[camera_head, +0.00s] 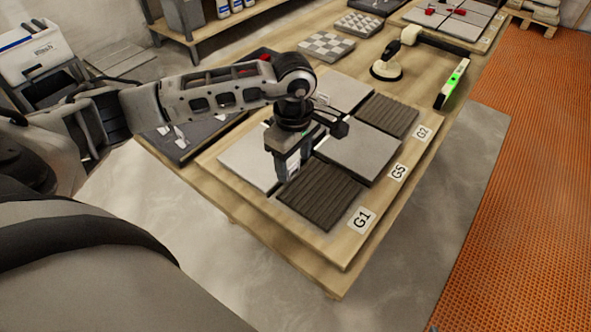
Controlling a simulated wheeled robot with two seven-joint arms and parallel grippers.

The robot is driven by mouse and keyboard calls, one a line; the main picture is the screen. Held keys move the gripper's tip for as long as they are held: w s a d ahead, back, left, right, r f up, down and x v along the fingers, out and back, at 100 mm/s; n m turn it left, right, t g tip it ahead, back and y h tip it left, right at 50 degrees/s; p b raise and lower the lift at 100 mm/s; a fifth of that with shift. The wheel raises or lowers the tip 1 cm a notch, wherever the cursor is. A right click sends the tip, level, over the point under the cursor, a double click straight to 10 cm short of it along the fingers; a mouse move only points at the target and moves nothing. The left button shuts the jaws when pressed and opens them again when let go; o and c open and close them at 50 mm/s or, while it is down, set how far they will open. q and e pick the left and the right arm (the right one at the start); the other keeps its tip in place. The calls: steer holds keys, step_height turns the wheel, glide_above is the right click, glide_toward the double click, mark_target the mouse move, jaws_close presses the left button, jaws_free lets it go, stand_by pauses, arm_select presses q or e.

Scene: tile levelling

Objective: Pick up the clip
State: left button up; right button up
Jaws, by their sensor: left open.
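My left gripper (286,172) points down over the near end of the tile board, above the joint between a light grey tile (240,160) and the dark ribbed tile (320,194) by the G1 label. Its jaws are open; the arm and gripper body hide part of the tiles behind. Small white pieces that look like clips (180,134) lie on a dark mat (195,146) left of the board, partly behind my arm. I cannot make out a clip between the fingers. My right gripper is not in view.
The board (335,250) carries labels G1 (361,219), GS (398,171) and G2 (423,133). A suction cup tool (386,66), a mallet (440,42) and a green-lit level (453,83) lie farther back. Checkered tiles (326,46) sit beyond my arm.

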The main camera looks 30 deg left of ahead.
arm_select(q)
step_height(320, 180, down, 2)
steer(key=shift+f, duration=0.1)
steer(key=c, duration=0.9)
